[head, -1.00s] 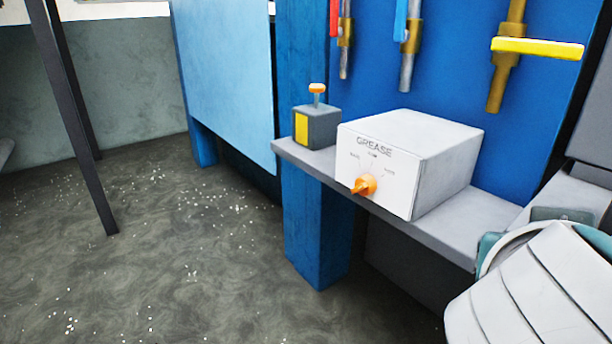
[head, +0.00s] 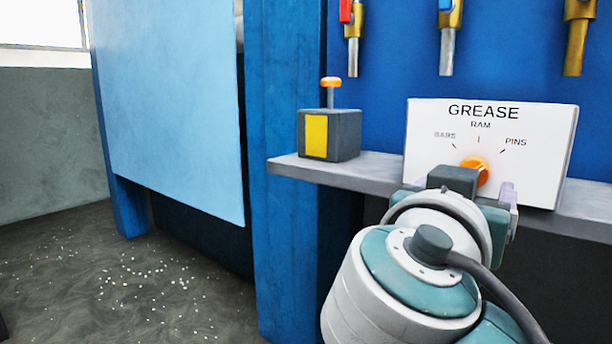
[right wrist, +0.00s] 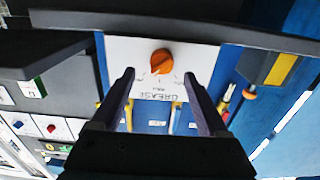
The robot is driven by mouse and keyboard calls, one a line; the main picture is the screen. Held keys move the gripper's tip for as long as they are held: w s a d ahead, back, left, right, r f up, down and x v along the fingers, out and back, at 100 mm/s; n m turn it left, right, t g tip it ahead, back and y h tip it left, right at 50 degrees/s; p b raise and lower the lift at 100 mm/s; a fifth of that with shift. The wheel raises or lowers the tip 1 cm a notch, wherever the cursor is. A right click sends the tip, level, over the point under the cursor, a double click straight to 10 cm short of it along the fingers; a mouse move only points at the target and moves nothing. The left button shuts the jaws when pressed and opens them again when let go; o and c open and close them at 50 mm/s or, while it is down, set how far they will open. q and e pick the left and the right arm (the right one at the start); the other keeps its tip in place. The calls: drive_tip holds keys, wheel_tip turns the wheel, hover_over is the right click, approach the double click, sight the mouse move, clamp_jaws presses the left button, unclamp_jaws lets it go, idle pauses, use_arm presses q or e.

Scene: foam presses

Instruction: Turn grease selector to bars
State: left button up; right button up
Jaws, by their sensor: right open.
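The white grease box (head: 540,150) stands on a grey shelf, its front marked GREASE with BARS at left, RAM at top and PINS at right. Its orange selector knob (head: 474,165) is partly hidden behind my right gripper (head: 465,184) in the head view. In the right wrist view, which is upside down, the knob (right wrist: 161,61) lies beyond and between the two spread fingers of my right gripper (right wrist: 159,76). The gripper is open and empty, and I see no contact with the knob. I cannot tell clearly which mark the knob points to. My left gripper is not in view.
A grey box with a yellow panel and an orange-topped plunger (head: 330,134) stands left of the grease box on the shelf (head: 300,168). Valves with red, blue and brass parts hang on the blue wall above. Open floor (head: 150,290) lies at left.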

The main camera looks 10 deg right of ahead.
drive_tip(key=x, duration=0.5)
drive_tip(key=shift+w+a, duration=0.1)
drive_tip(key=shift+w, duration=0.05)
drive_tip(key=shift+c, duration=0.2)
clamp_jaws()
